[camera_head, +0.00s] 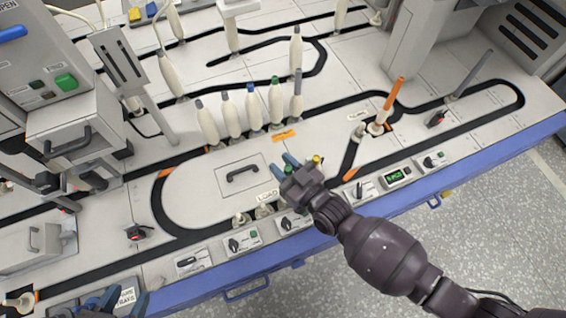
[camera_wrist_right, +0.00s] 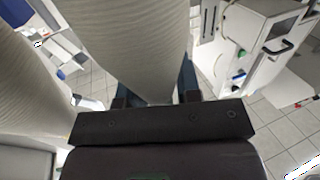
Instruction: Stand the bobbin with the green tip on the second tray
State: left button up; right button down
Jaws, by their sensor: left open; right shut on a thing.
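A white bobbin with a green tip (camera_head: 276,103) stands upright in a row of similar bobbins. My right gripper (camera_head: 280,164) is in front of this row, near the LOAD label. In the right wrist view it is shut on a white bobbin (camera_wrist_right: 125,40), whose tip is out of frame. The head view does not clearly show the held bobbin, so I cannot tell its tip colour. My left gripper (camera_head: 122,301) is open at the bottom left, partly cut off.
Neighbouring bobbins, one with a blue tip (camera_head: 253,108), stand close together. A black track (camera_head: 160,205) loops around a flat hatch with a handle (camera_head: 242,172). Control boxes (camera_head: 242,241) line the blue front edge.

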pick_arm(q)
jog(key=shift+s+f, duration=0.15)
jog(key=shift+f, duration=0.15)
pick_arm(e)
jog(key=shift+f, duration=0.4)
jog(key=c, duration=1.1)
grip_release()
